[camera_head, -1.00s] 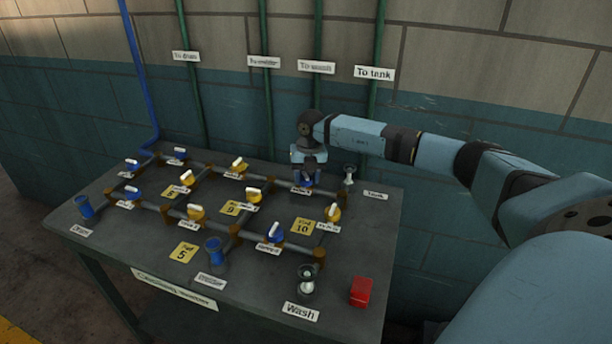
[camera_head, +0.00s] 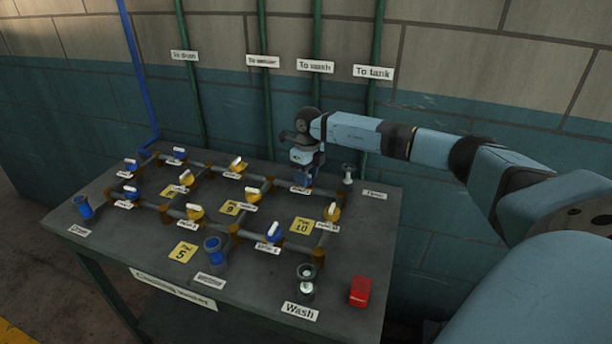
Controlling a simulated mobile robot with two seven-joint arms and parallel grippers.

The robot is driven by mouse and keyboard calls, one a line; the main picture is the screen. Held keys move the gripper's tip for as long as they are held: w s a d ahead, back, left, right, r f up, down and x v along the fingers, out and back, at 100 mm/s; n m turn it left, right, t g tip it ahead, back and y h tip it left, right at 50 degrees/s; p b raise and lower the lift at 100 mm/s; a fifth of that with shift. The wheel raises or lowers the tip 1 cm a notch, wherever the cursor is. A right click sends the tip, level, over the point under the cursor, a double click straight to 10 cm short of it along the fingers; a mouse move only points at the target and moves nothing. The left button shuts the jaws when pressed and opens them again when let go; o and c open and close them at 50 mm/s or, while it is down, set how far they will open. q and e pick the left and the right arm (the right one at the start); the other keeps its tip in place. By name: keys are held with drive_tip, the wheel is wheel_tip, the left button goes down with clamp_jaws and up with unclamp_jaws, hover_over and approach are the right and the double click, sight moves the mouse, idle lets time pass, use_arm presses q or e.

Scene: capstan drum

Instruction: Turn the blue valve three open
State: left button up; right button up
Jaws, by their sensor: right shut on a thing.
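My right gripper (camera_head: 304,174) points down at the back right of the bench's pipe grid. It is shut on a blue valve (camera_head: 301,184), which it mostly hides; the valve's label is too small to read. Other blue valves are at the back left (camera_head: 178,154), the far left (camera_head: 131,166), the left (camera_head: 130,194) and the front (camera_head: 273,233). Their white handles show. My left gripper is not in view.
Yellow valves (camera_head: 195,211) sit among the pipes of the dark bench (camera_head: 350,250). A red block (camera_head: 360,291) lies at the front right. A metal fitting (camera_head: 347,174) stands just right of my gripper. The wall with green pipes is close behind.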

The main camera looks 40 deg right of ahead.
drive_tip(key=shift+n, duration=0.5)
drive_tip(key=o, duration=0.9)
drive_tip(key=shift+r, duration=0.15)
drive_tip(key=r, duration=0.9)
drive_tip(key=d+r, duration=0.1)
drive_tip(key=r, duration=0.3)
drive_tip(key=shift+w+r, duration=0.15)
drive_tip(key=shift+r, duration=0.15)
